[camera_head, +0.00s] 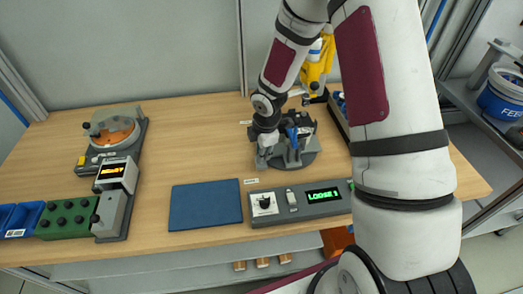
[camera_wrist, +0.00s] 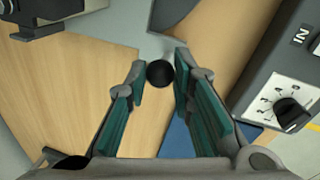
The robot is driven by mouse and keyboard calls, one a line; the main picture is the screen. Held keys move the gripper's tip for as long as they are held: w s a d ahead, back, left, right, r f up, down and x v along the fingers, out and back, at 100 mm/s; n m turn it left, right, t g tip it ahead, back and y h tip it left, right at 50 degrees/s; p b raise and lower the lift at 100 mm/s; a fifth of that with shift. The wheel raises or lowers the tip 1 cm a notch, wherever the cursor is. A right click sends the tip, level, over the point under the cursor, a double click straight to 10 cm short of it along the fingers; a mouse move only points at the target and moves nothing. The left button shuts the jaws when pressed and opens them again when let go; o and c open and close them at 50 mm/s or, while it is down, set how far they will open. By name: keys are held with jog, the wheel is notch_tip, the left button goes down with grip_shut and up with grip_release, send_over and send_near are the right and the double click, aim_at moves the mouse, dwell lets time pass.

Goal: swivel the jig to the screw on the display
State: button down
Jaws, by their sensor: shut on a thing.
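The jig (camera_head: 292,158) is a grey fixture on a round base at the back right of the table, partly hidden by my arm. A blue part (camera_head: 292,136) shows on it. The display (camera_head: 322,195) on the grey control box reads "LOOSE 1" in green. My gripper (camera_head: 266,150) is at the left side of the jig. In the wrist view my gripper (camera_wrist: 159,75) has its teal-padded fingers closed around a round black knob (camera_wrist: 159,73). What the knob joins is hard to make out there. The screws cannot be told apart.
The control box (camera_head: 276,213) at the front edge has a dial (camera_head: 265,203), which also shows in the wrist view (camera_wrist: 289,113). A blue mat (camera_head: 205,205) lies left of it. A device with an orange disc (camera_head: 113,132) and a green box (camera_head: 66,217) stand at the left.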

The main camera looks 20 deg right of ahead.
jog(key=shift+s+d, duration=0.1)
jog(key=shift+s, duration=0.05)
jog(key=c, duration=1.4)
grip_release()
jog(key=shift+r, duration=0.1)
notch_tip(320, 180, up, 12)
jog(key=s, duration=0.2)
jog(key=shift+s+f, duration=0.15)
jog(key=shift+f, duration=0.1)
